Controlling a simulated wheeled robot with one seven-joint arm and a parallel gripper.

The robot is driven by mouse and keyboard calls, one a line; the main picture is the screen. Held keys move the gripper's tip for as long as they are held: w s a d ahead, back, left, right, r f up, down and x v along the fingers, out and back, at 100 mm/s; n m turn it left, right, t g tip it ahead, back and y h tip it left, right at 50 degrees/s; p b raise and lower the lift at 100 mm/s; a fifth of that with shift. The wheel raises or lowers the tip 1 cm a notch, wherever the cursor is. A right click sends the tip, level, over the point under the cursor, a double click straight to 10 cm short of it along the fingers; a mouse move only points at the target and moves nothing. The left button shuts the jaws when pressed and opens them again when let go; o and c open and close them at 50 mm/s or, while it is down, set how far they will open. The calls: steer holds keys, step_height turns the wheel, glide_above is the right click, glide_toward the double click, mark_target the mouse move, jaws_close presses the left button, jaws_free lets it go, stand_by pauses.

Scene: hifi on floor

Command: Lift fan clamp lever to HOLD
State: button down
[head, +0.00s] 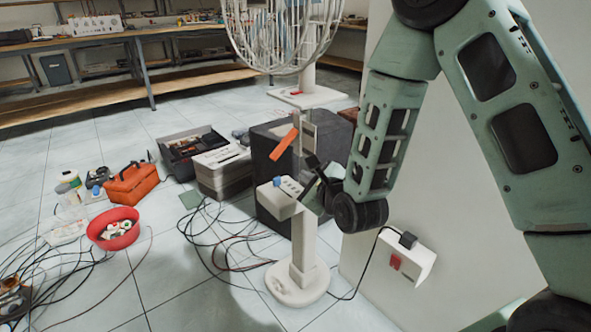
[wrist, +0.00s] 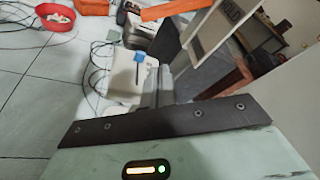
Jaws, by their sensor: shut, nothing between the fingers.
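The white fan stand has a round base (head: 297,284), a post (head: 303,248) and a control box (head: 277,199) with a blue knob (head: 277,181). An orange lever (head: 285,144) slants up to the right beside the upper post, above the box. In the wrist view the lever (wrist: 178,9) crosses the top edge, only partly in frame, and the blue knob (wrist: 139,57) is lower left. My gripper (head: 312,173) is shut and empty, close to the post, below and right of the lever. Contact cannot be told. Its fingers (wrist: 165,88) point toward the stand.
A wire fan cage (head: 285,35) is above. A dark grey box (head: 270,145) stands behind the post. A white wall panel with an outlet box (head: 406,257) is at right. Cables, a red bowl (head: 114,236) and an orange toolbox (head: 132,185) lie on the floor at left.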

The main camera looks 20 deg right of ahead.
mark_target(284, 144)
steer(key=b+x, duration=0.2)
steer(key=x, duration=0.6)
steer(key=shift+w+f, duration=0.1)
steer(key=shift+f, duration=0.1)
steer(key=shift+w+a+r, duration=0.15)
steer(key=shift+w+a, duration=0.15)
steer(key=shift+w, duration=0.25)
steer(key=shift+s+a+r+b, duration=0.2)
steer(key=shift+a+r, duration=0.25)
steer(key=shift+r, duration=0.3)
steer(key=shift+s+a+r+b, duration=0.1)
steer(key=shift+s+a+r, duration=0.2)
steer(key=shift+a+r, duration=0.3)
steer(key=shift+r, duration=0.15)
